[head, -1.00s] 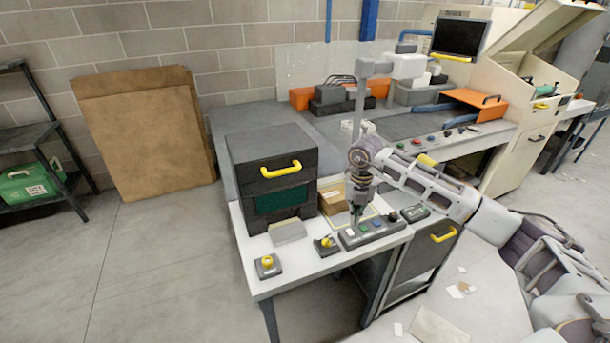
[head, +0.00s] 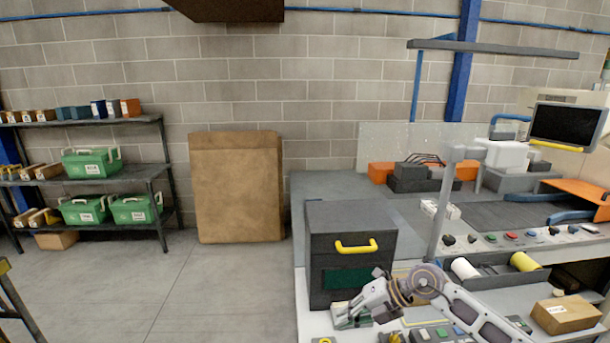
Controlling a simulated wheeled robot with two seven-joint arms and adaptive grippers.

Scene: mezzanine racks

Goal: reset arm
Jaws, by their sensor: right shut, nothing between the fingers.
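My right arm comes in from the lower right, above the white worktable (head: 310,318). My right gripper (head: 344,316) points left and slightly down, in front of the dark box-shaped machine with a yellow handle (head: 350,222). It is shut and empty. Whether its tips touch anything on the table cannot be told. My left gripper is not in view.
Buttons (head: 440,332) line the table's front, partly hidden by my arm. A small cardboard box (head: 566,314) sits at right. A shelf with green cases (head: 92,162) stands at left; brown boards (head: 237,188) lean on the wall. The floor between is clear.

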